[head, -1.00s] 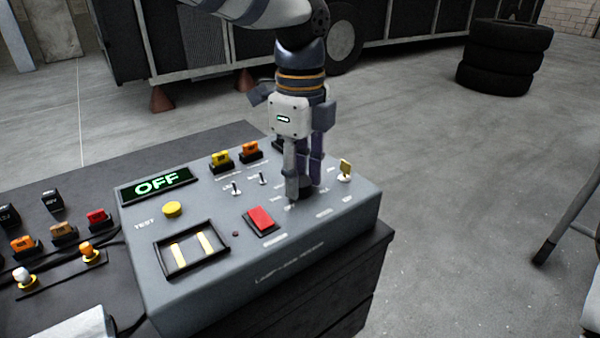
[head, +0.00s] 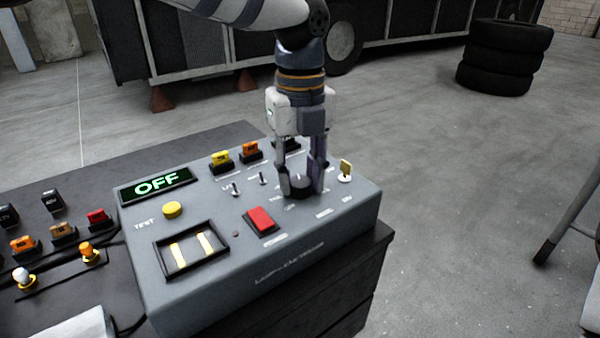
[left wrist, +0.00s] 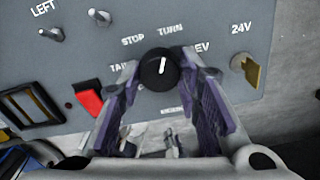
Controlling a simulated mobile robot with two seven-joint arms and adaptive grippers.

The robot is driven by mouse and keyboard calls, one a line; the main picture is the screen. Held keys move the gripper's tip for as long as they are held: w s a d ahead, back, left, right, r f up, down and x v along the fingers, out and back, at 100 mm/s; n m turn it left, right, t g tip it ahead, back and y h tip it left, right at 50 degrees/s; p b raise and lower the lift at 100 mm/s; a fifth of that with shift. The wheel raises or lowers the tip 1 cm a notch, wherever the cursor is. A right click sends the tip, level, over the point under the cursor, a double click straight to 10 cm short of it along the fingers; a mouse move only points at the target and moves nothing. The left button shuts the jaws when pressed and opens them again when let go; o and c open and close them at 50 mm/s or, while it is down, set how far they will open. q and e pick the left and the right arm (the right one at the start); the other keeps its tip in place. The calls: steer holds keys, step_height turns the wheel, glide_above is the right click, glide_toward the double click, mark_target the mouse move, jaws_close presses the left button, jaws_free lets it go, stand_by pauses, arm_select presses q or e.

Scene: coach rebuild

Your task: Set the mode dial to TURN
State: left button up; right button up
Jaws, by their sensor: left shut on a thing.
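The mode dial (left wrist: 158,71) is a black round knob with a white pointer line on the grey control box (head: 215,265). In the left wrist view its pointer aims up and slightly right, toward the TURN label (left wrist: 170,28). STOP (left wrist: 133,40) is printed to the left of TURN. My left gripper (head: 301,187) points down over the box, shut on the dial, with one finger on each side; it also shows in the left wrist view (left wrist: 158,82). The green display (head: 157,184) reads OFF. My right gripper is not in view.
Near the dial are a red rocker switch (head: 262,220), a yellow key-like part (head: 345,169) by the 24V label, and small toggles (head: 236,188). A yellow TEST button (head: 172,209) sits left. Several coloured switches line the bench (head: 60,160). Stacked tyres (head: 503,58) stand behind on open floor.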

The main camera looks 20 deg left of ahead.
mark_target(300, 181)
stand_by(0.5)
arm_select(q)
steer(key=o, duration=1.1)
steer(key=shift+o, duration=0.2)
step_height(300, 181, up, 12)
